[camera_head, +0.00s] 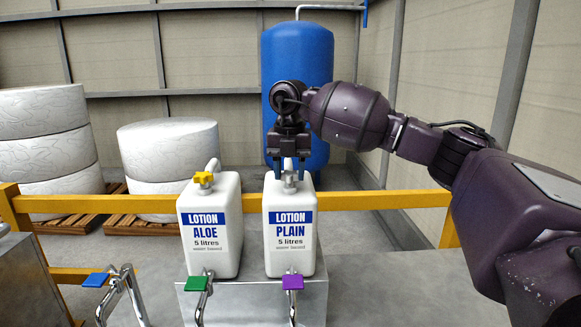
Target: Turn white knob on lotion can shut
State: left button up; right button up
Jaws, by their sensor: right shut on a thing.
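The lotion can marked PLAIN (291,255) stands upright on a grey block, white with a blue label band. My right gripper (289,174) points straight down over its top, shut on the white knob (289,165), which shows only in part between the dark fingers. The lotion can marked ALOE (211,250) stands upright to the left, with a yellow knob (203,178) on its top. My left gripper is not in view.
A yellow rail (370,200) runs behind the cans. Taps with a blue handle (96,280), a green handle (196,284) and a purple handle (293,282) stand in front. A blue tank (300,60) and white wrapped stacks (168,150) are farther back.

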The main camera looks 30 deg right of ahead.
aim_at(288, 173)
jog(key=shift+m, duration=1)
jog(key=m, duration=0.2)
jog(key=shift+w+a+m, duration=0.1)
jog(key=shift+m, duration=0.2)
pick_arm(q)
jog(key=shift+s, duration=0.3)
pick_arm(e)
jog(key=shift+w+m, duration=0.1)
jog(key=shift+m, duration=2.2)
jog(key=o, duration=0.9)
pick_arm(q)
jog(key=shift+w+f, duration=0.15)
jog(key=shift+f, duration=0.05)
pick_arm(e)
jog(key=shift+r, duration=5.45)
